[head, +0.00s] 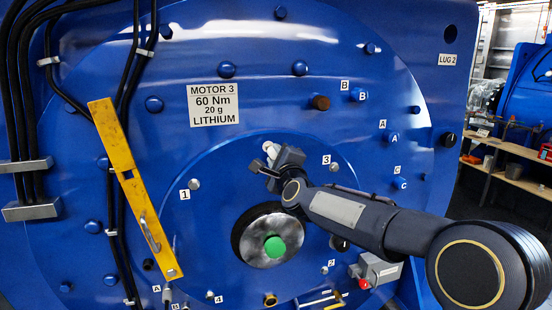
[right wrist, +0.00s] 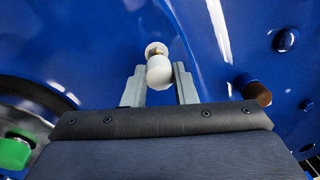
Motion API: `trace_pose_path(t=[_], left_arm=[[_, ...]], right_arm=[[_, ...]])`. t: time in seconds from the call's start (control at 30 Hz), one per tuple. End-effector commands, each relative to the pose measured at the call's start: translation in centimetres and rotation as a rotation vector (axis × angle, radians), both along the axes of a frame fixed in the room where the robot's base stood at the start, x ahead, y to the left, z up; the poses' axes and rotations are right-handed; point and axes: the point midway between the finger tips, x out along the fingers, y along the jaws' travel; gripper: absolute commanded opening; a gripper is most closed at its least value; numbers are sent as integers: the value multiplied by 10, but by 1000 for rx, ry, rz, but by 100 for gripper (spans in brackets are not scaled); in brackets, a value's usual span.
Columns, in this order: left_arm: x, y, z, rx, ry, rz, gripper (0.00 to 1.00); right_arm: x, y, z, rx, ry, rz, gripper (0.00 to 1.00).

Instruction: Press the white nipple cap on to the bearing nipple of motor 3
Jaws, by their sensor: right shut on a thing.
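My right gripper (head: 268,166) is in front of the blue end face of motor 3 (head: 300,130), above the green-centred shaft hub (head: 275,246). It is shut on the white nipple cap (head: 269,150), whose white body shows at the fingertips. In the right wrist view the rounded cap (right wrist: 160,74) sits between the two grey fingers of the right gripper (right wrist: 160,82). A smaller pale round piece (right wrist: 155,48) shows just beyond the cap. I cannot tell whether it is part of the cap or the bearing nipple, or whether they touch. My left gripper is not in view.
The motor plate (head: 214,104) reads "MOTOR 3, 60 Nm, 20 g, LITHIUM". A yellow bar (head: 135,190) with a handle and black cables (head: 130,70) are at the left. A brown plug (head: 320,102) and blue bolts surround the gripper. Shelving (head: 510,150) stands at the far right.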

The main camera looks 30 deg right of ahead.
Motion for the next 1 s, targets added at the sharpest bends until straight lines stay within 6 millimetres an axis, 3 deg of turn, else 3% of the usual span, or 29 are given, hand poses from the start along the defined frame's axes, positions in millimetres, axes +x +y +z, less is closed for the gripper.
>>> trace_pose_path(t=[1.0], left_arm=[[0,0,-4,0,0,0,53]], right_arm=[[21,-5,0,0,1,-1,4]])
